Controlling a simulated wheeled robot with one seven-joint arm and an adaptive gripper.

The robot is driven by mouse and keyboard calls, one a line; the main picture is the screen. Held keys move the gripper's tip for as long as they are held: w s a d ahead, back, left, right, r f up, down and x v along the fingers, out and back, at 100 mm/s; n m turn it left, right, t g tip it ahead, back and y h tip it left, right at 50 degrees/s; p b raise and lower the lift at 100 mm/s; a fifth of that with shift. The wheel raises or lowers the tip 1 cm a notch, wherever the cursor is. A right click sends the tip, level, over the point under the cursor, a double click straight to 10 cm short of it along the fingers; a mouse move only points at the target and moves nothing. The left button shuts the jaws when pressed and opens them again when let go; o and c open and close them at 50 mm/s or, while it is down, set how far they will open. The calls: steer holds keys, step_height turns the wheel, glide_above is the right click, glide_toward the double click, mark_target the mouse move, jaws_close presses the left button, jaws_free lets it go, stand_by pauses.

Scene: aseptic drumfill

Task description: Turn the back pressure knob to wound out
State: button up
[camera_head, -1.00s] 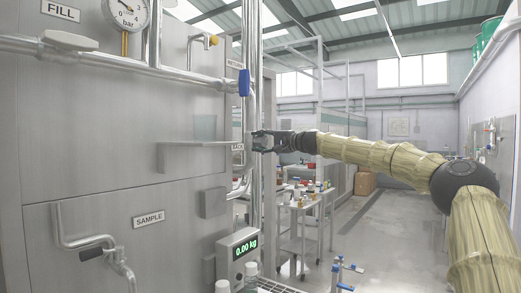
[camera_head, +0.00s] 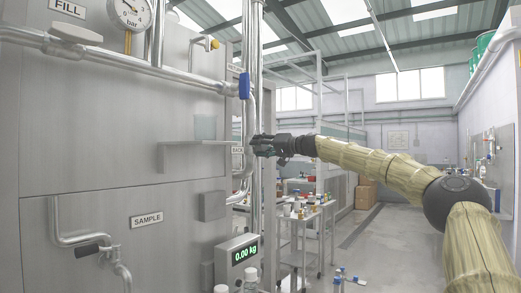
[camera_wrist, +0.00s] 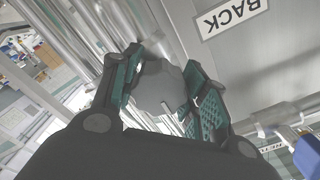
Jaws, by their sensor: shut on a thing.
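My gripper (camera_head: 256,146) reaches in from the right, at the pipes beside the steel panel. In the wrist view its two green-padded fingers (camera_wrist: 162,88) sit on either side of a rounded grey knob (camera_wrist: 160,86), shut on it. The knob is beside the label reading BACK (camera_wrist: 232,14), which appears upside down there. The label is also in the head view (camera_head: 237,150), partly hidden by the pipe. In the head view the knob is hidden by the fingers, and its turned position cannot be read.
Vertical steel pipes (camera_head: 251,55) stand close to the gripper. A blue valve handle (camera_head: 244,86) is above it, and a steel shelf (camera_head: 185,143) with a beaker is to its left. A scale display (camera_head: 244,251) reads 0.00 kg below. The floor at right is clear.

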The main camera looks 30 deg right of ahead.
steer(key=shift+f, duration=0.15)
stand_by(0.3)
steer(key=o, duration=1)
steer(key=shift+d, duration=0.15)
steer(key=shift+o, duration=0.2)
steer(key=shift+s, duration=0.1)
steer(key=v, duration=1.1)
steer(key=shift+s+d, duration=0.15)
steer(key=shift+s, duration=0.25)
